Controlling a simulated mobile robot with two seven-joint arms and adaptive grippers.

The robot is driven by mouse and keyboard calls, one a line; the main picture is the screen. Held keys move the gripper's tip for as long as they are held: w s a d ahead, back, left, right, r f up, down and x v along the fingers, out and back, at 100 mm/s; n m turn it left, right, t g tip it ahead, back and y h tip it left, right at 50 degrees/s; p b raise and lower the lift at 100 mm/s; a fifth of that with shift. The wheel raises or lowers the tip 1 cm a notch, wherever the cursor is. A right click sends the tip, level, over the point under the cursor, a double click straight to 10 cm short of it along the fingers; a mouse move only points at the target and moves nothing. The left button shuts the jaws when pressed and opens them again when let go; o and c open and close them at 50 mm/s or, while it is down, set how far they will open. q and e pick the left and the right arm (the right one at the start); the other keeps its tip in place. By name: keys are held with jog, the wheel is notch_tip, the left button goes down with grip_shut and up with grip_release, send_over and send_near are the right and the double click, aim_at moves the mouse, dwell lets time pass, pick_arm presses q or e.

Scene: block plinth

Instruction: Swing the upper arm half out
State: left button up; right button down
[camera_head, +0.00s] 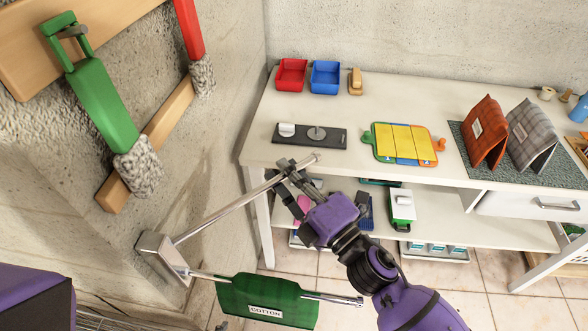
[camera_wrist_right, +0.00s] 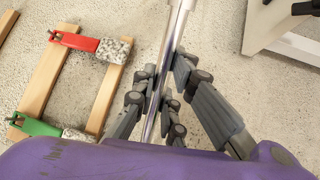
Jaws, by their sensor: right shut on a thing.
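The upper arm (camera_head: 225,209) is a bare metal rod on a wall bracket (camera_head: 160,254). It sticks out from the wall, and its free tip shows in front of the white table's left corner. My right gripper (camera_head: 290,176) is shut on the upper arm near that tip. In the right wrist view the rod (camera_wrist_right: 175,40) runs between the fingers of the gripper (camera_wrist_right: 160,95). The lower arm (camera_head: 335,299) comes from the same bracket and carries a green cloth (camera_head: 265,293) labelled COTTON. My left gripper is out of view.
A white table (camera_head: 385,95) with a lower shelf stands at right, holding red (camera_head: 291,75) and blue (camera_head: 325,77) trays and a yellow folding board (camera_head: 400,142). Green (camera_head: 103,105) and red (camera_head: 190,28) brushes hang on a wooden wall rack at left. Tiled floor shows below.

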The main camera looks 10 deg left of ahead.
jog(key=shift+s+d, duration=0.25)
jog(key=shift+d, duration=0.1)
jog(key=c, duration=2)
grip_release()
jog(key=shift+c, duration=0.2)
jog(key=v, duration=0.7)
jog(key=shift+s, duration=0.2)
jog(key=shift+d, duration=0.15)
